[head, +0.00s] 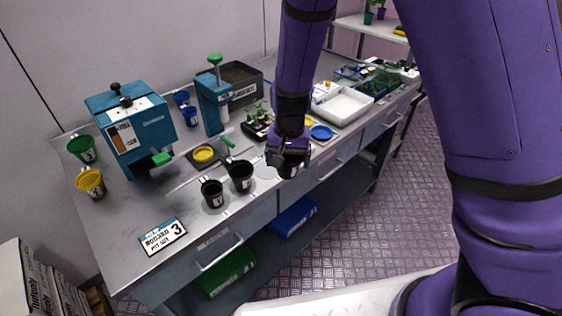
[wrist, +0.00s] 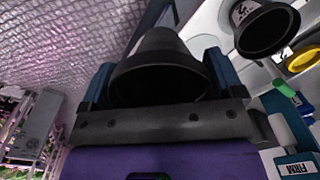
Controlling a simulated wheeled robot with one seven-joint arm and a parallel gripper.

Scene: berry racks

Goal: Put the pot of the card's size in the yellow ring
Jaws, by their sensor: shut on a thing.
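My gripper (head: 288,155) is shut on a black pot (head: 288,171), held over the front of the bench. In the wrist view the pot (wrist: 160,48) sits between the blue fingers; its size number is not visible. A round yellow piece (head: 204,154) lies on a dark plate behind the pots. Another yellow piece (head: 307,121) is partly hidden behind my arm; I cannot tell which is the ring.
A blue press (head: 209,100), a blue disc (head: 321,132) and a white tray (head: 343,104) stand further along. The bench between card and pots is clear.

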